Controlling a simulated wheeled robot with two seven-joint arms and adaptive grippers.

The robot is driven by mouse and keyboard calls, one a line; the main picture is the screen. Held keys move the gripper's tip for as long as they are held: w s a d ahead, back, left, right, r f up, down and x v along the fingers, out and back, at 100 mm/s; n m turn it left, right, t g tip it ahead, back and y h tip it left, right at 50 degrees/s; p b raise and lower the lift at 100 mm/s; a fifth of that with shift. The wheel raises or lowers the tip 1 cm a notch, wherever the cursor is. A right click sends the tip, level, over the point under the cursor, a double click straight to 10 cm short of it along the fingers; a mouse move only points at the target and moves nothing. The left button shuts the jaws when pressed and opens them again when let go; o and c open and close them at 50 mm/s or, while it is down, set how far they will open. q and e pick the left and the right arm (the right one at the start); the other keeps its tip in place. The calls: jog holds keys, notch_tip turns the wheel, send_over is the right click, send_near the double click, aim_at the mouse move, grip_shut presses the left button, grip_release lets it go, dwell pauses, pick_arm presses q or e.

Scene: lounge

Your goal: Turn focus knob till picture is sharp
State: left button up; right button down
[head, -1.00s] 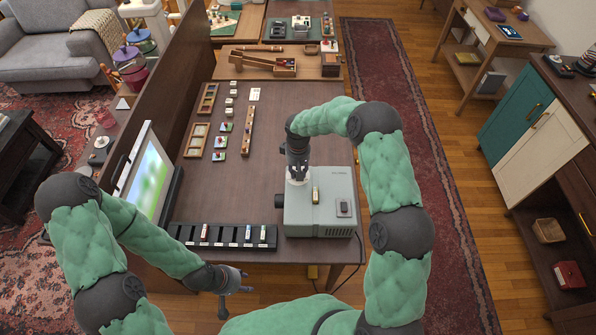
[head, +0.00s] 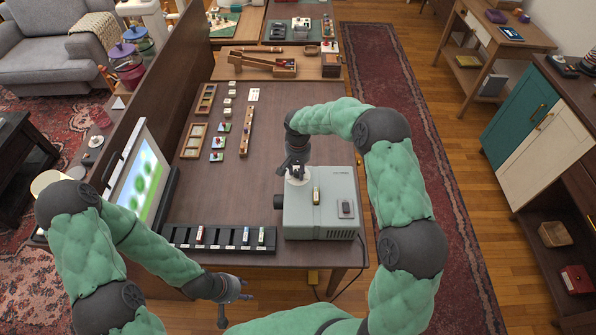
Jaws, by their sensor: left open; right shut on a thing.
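A grey projector (head: 322,215) stands on the dark table's front right, its black lens facing left. My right gripper (head: 297,177) points down and is shut on the focus knob (head: 298,180) on top of the projector; the fingers hide most of the knob. The screen (head: 140,185) stands at the table's left side, tilted in view. My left gripper (head: 235,302) is open and empty in front of the table's near edge.
A black slotted rack (head: 222,238) with small upright slides lies between screen and projector. Wooden trays (head: 194,140) and small blocks lie further back. A wooden partition (head: 168,90) borders the table's left. The table's middle is clear.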

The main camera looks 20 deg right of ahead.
aim_at(298, 172)
jog(key=shift+s+f, duration=0.15)
jog(key=shift+a, duration=0.1)
jog(key=c, duration=0.9)
grip_release()
jog(key=shift+r, duration=0.2)
jog(key=shift+r, duration=0.3)
notch_tip(298, 172, up, 11)
